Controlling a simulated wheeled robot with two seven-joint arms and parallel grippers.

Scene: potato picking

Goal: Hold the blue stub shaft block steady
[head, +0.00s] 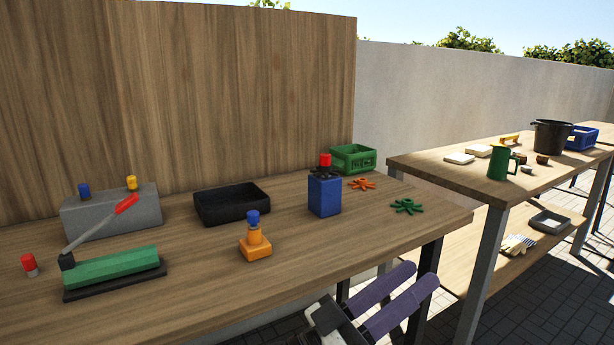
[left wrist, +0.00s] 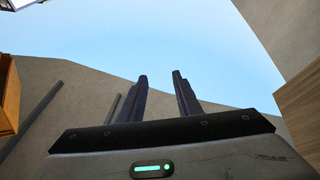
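The blue stub shaft block (head: 324,196) stands upright near the right part of the wooden table (head: 200,285) in the head view. A dark, spoked piece (head: 325,173) lies on its top, with a red cap (head: 325,159) above it. My left gripper (head: 419,274) is in front of the table's front edge, below and to the right of the block, apart from it. Its two purple fingers are spread with nothing between them. The left wrist view shows the same open fingers (left wrist: 159,76) against sky and wall. My right gripper is in neither view.
An orange block with a blue cap (head: 255,245) stands left of the blue block. A black tray (head: 232,216), green crate (head: 353,158), orange spoked piece (head: 362,184) and green spoked piece (head: 407,206) lie around. A grey block (head: 110,212) and a green lever device (head: 112,268) are left.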

